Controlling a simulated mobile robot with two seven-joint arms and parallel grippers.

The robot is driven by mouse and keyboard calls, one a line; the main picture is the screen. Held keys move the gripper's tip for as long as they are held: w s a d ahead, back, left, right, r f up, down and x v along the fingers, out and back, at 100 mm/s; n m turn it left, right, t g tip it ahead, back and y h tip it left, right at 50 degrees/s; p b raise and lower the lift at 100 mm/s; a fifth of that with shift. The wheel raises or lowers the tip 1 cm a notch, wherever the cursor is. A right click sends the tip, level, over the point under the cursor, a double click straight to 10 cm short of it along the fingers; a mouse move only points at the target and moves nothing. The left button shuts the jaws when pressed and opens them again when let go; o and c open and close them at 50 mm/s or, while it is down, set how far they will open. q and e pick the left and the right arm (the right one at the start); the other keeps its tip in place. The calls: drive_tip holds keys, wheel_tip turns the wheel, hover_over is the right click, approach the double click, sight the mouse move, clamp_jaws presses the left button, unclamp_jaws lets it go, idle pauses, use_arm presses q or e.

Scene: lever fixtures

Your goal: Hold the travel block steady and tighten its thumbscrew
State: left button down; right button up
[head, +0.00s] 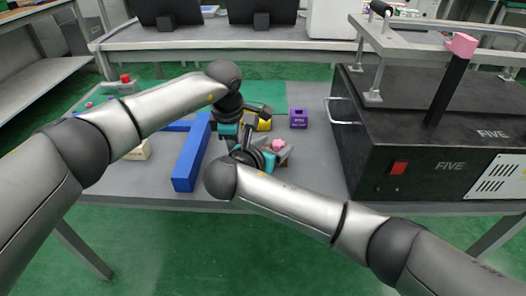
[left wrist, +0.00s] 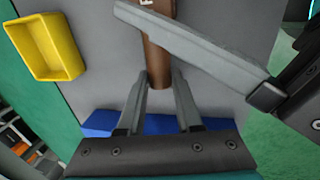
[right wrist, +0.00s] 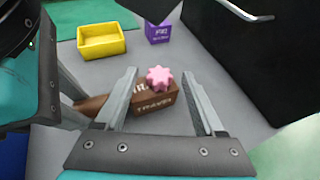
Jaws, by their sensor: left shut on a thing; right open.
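The travel block (right wrist: 150,105) is brown with white lettering, and a pink star-shaped thumbscrew (right wrist: 160,78) sits on its top. In the head view the thumbscrew (head: 279,145) shows beside my right gripper. My left gripper (left wrist: 161,76) is shut on the block's narrow brown end (left wrist: 158,62). My right gripper (right wrist: 160,74) is open, its fingers on either side of the thumbscrew as seen in the right wrist view. I cannot tell whether they touch it. In the left wrist view a right gripper finger crosses over the block and hides part of it.
A yellow bin (right wrist: 102,42) and a purple box (head: 298,119) stand behind the block. A blue bar-shaped piece (head: 190,155) lies left of it. A large black machine (head: 370,150) with a pink-topped lever (head: 461,45) stands at right. The table's front edge is close.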

drive_tip(key=v, duration=1)
drive_tip(key=shift+s+r, duration=0.2)
drive_tip(key=shift+s, duration=0.15)
drive_tip(key=shift+a, duration=0.1)
drive_tip(key=shift+d+n+t+y, duration=0.5)
drive_tip(key=shift+d+n+y, duration=3.1)
drive_tip(key=shift+d+y, duration=0.45)
drive_tip(key=shift+a+f+x, duration=0.15)
drive_tip(key=shift+x, duration=2.6)
drive_tip(key=shift+a+f+x, duration=0.1)
drive_tip(key=shift+a+x, duration=0.1)
drive_tip(key=shift+x, duration=2.6)
drive_tip(key=shift+s, duration=0.2)
clamp_jaws()
